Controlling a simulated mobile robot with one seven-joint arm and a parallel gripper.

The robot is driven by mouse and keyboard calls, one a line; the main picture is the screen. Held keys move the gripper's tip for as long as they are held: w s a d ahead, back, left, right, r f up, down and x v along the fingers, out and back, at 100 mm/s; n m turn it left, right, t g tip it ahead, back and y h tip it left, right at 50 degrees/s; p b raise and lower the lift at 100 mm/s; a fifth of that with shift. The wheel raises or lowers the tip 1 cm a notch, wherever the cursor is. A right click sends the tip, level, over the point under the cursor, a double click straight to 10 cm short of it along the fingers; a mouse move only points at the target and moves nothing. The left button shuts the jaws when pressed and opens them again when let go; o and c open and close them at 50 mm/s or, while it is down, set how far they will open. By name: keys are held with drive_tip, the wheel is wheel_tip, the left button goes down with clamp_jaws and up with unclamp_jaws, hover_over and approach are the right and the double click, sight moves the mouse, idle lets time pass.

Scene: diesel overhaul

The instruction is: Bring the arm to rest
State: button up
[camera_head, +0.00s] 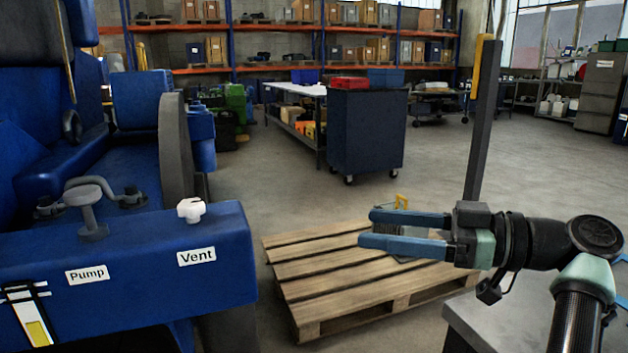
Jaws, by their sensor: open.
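My gripper (372,228) is at the right of the head view, with its two blue fingers pointing left. The fingers are apart, and I see nothing held between them. My arm comes in from the right edge, bent at a dark joint. The gripper shows in front of the wooden pallet and is clear of the blue engine block (130,275) at the left.
The engine carries a grey pump knob (90,212) and a white vent knob (191,209). A wooden pallet (310,265) lies on the floor. A dark post (482,120) stands behind my arm. A wheeled cabinet (366,132) and shelves stand farther back. Open floor lies between.

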drive_tip(key=w+a+m+t+h, duration=0.7)
drive_tip(key=h, duration=0.1)
wheel_tip(320, 180, up, 6)
drive_tip(key=s+m+t+h, duration=0.1)
drive_tip(key=m+t+h, duration=0.1)
drive_tip(key=t+h, duration=0.15)
drive_tip(key=s+a+r+m+t+h, duration=0.2)
drive_tip(key=s+r+t, duration=0.3)
drive_tip(key=s+r, duration=0.45)
drive_tip(key=s+a+r+m+t+h, duration=0.25)
drive_tip(key=s+r+t, duration=0.4)
drive_tip(key=s, duration=0.65)
wheel_tip(320, 180, up, 31)
drive_tip(key=p, duration=3)
drive_tip(key=shift+w+d+g+p, duration=0.25)
drive_tip(key=shift+g+p, duration=0.05)
